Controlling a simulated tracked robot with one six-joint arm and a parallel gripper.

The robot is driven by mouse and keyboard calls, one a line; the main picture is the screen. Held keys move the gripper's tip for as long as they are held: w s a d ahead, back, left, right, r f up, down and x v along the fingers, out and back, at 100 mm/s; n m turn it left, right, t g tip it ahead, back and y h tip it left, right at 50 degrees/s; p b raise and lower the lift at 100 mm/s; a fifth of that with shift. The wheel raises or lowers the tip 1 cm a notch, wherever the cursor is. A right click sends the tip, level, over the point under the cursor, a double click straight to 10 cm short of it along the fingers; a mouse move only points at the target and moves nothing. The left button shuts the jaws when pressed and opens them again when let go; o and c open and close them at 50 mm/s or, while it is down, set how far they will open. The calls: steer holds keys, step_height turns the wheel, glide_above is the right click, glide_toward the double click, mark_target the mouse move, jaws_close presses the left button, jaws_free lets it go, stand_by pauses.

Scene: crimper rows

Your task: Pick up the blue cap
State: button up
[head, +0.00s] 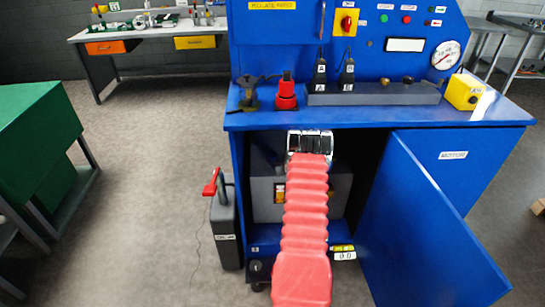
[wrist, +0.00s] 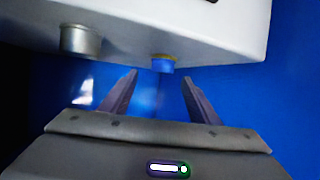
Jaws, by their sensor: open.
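The blue cap (wrist: 162,66) is a small short cylinder with a yellowish ring at its top. It hangs from the underside of a white housing (wrist: 190,25) in the wrist view. My gripper (wrist: 159,75) is open, with its two dark fingers pointing up towards the cap. I cannot tell the exact depth gap. I cannot make out the cap in the head view, where my red-sleeved arm reaches to the blue machine (head: 375,118).
A silver cylinder (wrist: 80,40) hangs left of the cap under the same housing. In the head view, a blue cabinet door (head: 425,225) stands open on the right. A dark grey canister (head: 225,228) stands left of the opening.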

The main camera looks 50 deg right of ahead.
mark_target(273, 155)
steer(key=shift+a+x, duration=0.25)
steer(key=shift+x, duration=2.45)
steer(key=shift+w+r, duration=0.1)
steer(key=c, duration=1.1)
steer(key=shift+r, duration=0.1)
steer(key=shift+c, duration=0.2)
step_height(273, 155, up, 10)
